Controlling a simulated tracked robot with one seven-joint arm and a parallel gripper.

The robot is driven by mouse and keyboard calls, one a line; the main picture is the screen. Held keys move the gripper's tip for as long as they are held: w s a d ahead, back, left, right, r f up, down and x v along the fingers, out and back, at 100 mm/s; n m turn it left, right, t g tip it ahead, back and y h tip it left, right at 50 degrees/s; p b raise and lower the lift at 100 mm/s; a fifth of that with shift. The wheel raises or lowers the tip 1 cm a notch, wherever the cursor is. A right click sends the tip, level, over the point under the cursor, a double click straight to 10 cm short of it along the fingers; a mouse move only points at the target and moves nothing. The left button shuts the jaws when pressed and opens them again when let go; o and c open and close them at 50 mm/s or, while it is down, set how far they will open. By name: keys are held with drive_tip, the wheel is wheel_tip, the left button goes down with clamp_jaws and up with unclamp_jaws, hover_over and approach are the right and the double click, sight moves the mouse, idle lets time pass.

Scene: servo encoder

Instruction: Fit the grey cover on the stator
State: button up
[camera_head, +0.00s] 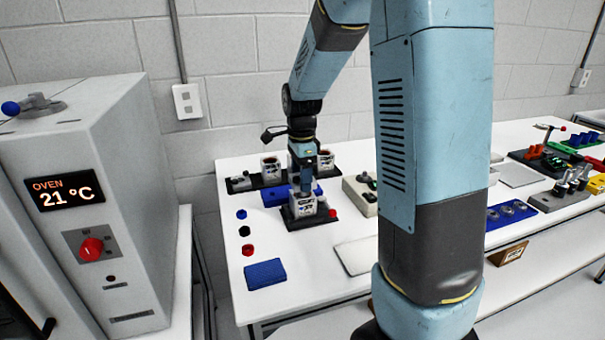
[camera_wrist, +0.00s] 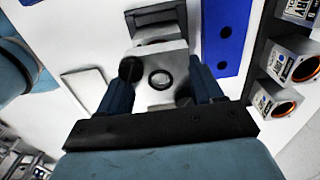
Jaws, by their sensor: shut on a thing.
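My gripper (camera_head: 306,188) points down over a labelled pale block, the stator (camera_head: 302,207), which stands in a black fixture (camera_head: 308,221) on the white table. In the wrist view my gripper (camera_wrist: 162,88) is shut on a square grey cover (camera_wrist: 147,97) with a round opening in its middle. The black fixture (camera_wrist: 157,14) shows beyond the cover. The cover hides most of what lies under it, so I cannot tell whether it touches the stator or how well it lines up.
A black rack (camera_head: 257,182) with more stators stands behind, beside a blue holed block (camera_head: 274,197). Small blue, black and red caps (camera_head: 247,250) and a blue mat (camera_head: 265,274) lie at left.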

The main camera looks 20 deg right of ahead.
drive_tip(key=shift+f, duration=0.7)
drive_tip(key=shift+f, duration=0.6)
drive_tip(key=o, duration=1.2)
drive_tip(key=shift+o, duration=0.6)
drive_tip(key=shift+r, duration=4.45)
